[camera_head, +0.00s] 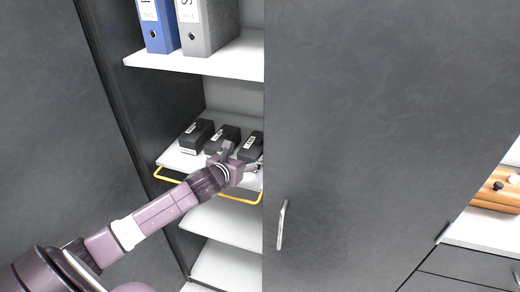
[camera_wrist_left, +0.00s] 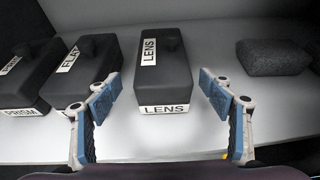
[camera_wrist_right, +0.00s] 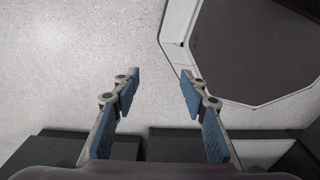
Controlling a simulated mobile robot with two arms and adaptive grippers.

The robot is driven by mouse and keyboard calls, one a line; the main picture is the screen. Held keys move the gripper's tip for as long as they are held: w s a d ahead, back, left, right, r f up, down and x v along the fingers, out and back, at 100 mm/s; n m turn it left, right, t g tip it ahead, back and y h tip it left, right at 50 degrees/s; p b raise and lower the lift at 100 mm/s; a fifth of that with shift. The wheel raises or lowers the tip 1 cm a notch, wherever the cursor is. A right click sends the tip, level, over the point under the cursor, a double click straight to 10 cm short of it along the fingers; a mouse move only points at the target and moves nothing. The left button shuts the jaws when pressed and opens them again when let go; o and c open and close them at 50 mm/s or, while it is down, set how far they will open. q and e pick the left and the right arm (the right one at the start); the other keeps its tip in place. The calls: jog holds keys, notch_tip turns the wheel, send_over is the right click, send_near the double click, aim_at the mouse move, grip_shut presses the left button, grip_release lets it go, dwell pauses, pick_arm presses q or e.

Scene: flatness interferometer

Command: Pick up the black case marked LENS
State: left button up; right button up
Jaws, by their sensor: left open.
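The black case marked LENS (camera_wrist_left: 166,77) stands on the shelf in the left wrist view, with white labels on its top and front. In the head view it is the rightmost case (camera_head: 252,145), partly hidden by the cabinet door edge and my gripper. My left gripper (camera_wrist_left: 160,88) is open, with one finger on each side of the case's front and gaps to both. It also shows in the head view (camera_head: 240,160), at the shelf front. My right gripper (camera_wrist_right: 157,85) is open and empty, over a speckled light floor, away from the shelf.
Left of the LENS case stand the FLAT case (camera_wrist_left: 82,68) and the PRISM case (camera_wrist_left: 28,77). A dark foam-like block (camera_wrist_left: 272,58) lies to the right. A yellow rail (camera_head: 240,199) runs along the shelf front. A grey door (camera_head: 370,130) covers the cabinet's right part.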

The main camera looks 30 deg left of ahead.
aim_at(255, 149)
pick_arm(q)
jog(key=shift+w, duration=0.3)
jog(key=shift+w+a, duration=0.15)
jog(key=shift+w, duration=0.2)
jog(key=shift+w+f, duration=0.1)
jog(key=shift+w, duration=0.2)
jog(key=shift+w+f, duration=0.15)
jog(key=shift+w, duration=0.15)
jog(key=shift+w+f+p, duration=0.1)
jog(key=shift+w+p, duration=0.3)
jog(key=x, duration=0.3)
jog(key=shift+w+p, duration=0.15)
jog(key=shift+p, duration=0.2)
jog(key=shift+w+f, duration=0.3)
jog(key=shift+w, duration=0.2)
pick_arm(e)
jog(key=shift+s+d+r, duration=0.2)
jog(key=shift+s+r, duration=0.05)
jog(key=shift+r, duration=0.5)
